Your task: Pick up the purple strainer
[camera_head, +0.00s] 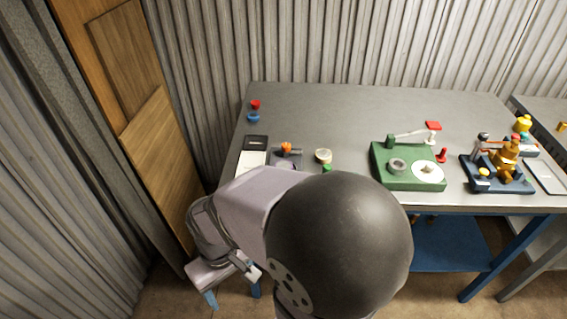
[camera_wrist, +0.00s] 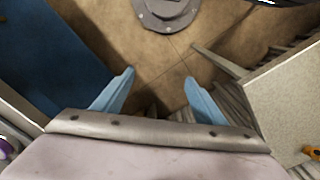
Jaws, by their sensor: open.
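My gripper (camera_head: 232,297) is low at the left of the green-based device's table in the head view, in front of the table's left end. Its two blue fingers are spread and empty in the wrist view (camera_wrist: 158,77), over bare floor. My arm hides part of the table's front edge in the head view.
On the grey table (camera_head: 340,105) stand a red and blue item (camera_head: 254,112), a black and white item (camera_head: 252,155), a green-based device (camera_head: 409,166) and a blue-based device (camera_head: 497,173). The table's back middle is clear. A wooden door (camera_head: 130,90) stands left.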

